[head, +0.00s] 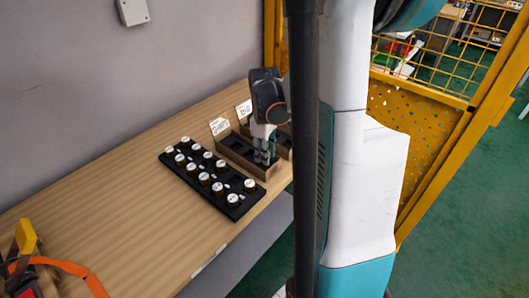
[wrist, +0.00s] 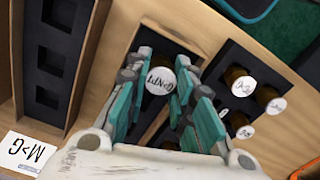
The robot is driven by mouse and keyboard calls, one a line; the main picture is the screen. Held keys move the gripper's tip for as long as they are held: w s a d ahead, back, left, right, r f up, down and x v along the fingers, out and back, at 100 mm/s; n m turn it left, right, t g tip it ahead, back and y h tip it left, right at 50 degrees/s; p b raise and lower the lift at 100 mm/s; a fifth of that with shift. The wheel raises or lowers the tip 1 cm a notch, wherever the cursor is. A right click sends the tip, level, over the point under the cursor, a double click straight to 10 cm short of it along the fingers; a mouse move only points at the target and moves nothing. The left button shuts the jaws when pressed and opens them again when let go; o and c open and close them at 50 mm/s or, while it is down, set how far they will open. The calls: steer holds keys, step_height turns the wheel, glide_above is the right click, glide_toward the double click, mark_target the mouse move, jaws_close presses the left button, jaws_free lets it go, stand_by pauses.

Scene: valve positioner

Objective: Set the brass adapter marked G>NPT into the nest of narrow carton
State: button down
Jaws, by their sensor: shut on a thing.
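My gripper (wrist: 160,88) has its teal fingers closed on a brass adapter (wrist: 160,80), whose round white top reads G>NPT. In the wrist view the adapter is upright among the dark nests of a brown carton (wrist: 181,27). I cannot tell whether it sits on the nest floor or is held just above. In the head view my gripper (head: 264,155) points down into the near end of the carton (head: 241,163) beside the black tray, and the adapter is hidden there. A white card stands at this carton's far end (head: 219,126).
A second carton with empty black nests (wrist: 50,68) and a card marked M>G (wrist: 28,151) lies alongside. The black tray (head: 236,214) holds several white-topped adapters close by. Orange straps (head: 70,268) lie at the bench's left front. The bench middle is clear.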

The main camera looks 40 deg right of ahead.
steer(key=shift+f+b, duration=0.6)
steer(key=shift+f, duration=0.3)
steer(key=c, duration=1.3)
jaws_free()
steer(key=shift+r, duration=0.1)
